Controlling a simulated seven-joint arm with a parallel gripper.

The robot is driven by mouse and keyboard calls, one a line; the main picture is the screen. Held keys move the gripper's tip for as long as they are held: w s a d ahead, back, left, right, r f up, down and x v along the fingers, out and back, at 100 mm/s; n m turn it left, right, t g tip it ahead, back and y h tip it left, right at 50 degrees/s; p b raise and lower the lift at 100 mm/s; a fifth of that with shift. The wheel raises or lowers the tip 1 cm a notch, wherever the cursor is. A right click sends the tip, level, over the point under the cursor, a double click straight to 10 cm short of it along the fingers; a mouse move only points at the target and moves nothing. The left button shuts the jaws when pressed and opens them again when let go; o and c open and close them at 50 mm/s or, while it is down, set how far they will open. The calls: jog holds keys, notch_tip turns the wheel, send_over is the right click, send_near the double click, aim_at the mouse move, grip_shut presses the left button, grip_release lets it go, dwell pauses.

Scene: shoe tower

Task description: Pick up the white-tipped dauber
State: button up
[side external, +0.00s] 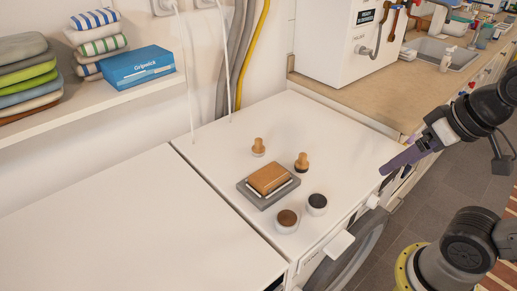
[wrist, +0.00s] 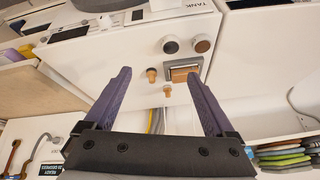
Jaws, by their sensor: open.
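The white-tipped dauber (side external: 258,147) stands upright on the white machine top, wooden knob up and pale tip down. It also shows in the wrist view (wrist: 167,91), where its tip is hard to make out. A second dauber (side external: 301,162) with a dark tip stands closer to the front; it also shows in the wrist view (wrist: 151,75). My gripper (side external: 385,170) has purple fingers and is open and empty, off to the right near the machine's front edge. It is well apart from both daubers. In the wrist view, the daubers appear between the spread fingers (wrist: 157,73).
A wooden-backed brush (side external: 270,178) rests on a grey tray (side external: 262,202) beside the daubers. A brown-topped tin (side external: 287,221) and a dark-topped tin (side external: 317,204) stand near the front edge. The machine top's right side is clear. A blue box (side external: 137,68) is on the shelf.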

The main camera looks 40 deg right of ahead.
jog(key=w+r+m, duration=1.1)
jog(key=w+r, duration=0.2)
jog(key=w, duration=0.3)
jog(key=m+g, duration=0.5)
jog(key=m, duration=0.1)
send_over(259, 140)
notch_tip(259, 140, down, 17)
jog(key=f, duration=1.1)
jog(key=shift+s+d, duration=0.15)
jog(key=shift+s, duration=0.15)
jog(key=shift+w+f, duration=0.2)
jog(key=shift+f, duration=1.3)
jog(key=shift+w+f, duration=0.2)
jog(key=shift+f, duration=1.25)
